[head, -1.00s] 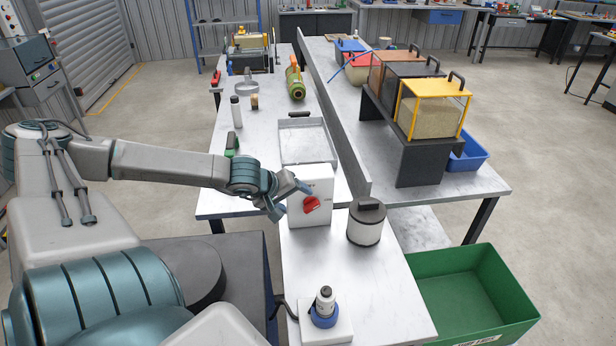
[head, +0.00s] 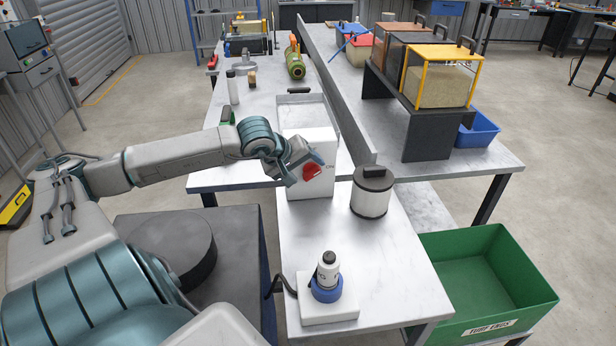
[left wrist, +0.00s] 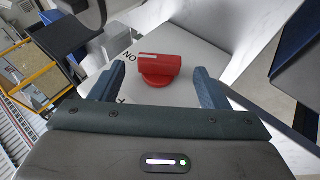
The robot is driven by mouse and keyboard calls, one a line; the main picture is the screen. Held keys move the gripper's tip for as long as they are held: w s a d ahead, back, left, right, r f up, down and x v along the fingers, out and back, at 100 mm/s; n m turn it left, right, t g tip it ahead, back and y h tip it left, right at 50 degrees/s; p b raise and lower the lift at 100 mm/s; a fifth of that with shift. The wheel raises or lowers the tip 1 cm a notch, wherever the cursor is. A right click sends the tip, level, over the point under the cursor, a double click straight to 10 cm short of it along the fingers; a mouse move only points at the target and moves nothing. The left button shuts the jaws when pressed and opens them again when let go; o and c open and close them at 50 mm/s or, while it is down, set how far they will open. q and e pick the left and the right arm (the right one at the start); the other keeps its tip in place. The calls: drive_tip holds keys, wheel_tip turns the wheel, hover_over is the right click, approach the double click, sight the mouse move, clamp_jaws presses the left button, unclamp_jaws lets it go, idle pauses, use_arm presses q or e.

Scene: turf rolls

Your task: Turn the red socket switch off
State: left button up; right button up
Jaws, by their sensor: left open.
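The red socket switch (head: 312,172) is a rotary knob on the front of an upright white box (head: 318,187). In the left wrist view the red switch (left wrist: 160,68) has a bar handle lying nearly crosswise, with a white mark at its left end near the lettering "ON". My left gripper (head: 302,172) is open just in front of the switch. In the left wrist view its two blue fingers (left wrist: 158,88) stand on either side of the knob, with gaps and nothing between them gripped. My right gripper is not in view.
A grey-white canister (head: 371,196) with a dark lid stands right of the box. A white base with a blue-collared plug (head: 327,280) is nearer. A metal tray (head: 298,99) lies behind the box. A green bin (head: 490,285) is at the right.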

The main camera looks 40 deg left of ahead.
sight(312, 173)
use_arm(q)
drive_tip(key=shift+p+x, duration=0.4)
drive_tip(key=shift+x, duration=0.75)
drive_tip(key=c, duration=1)
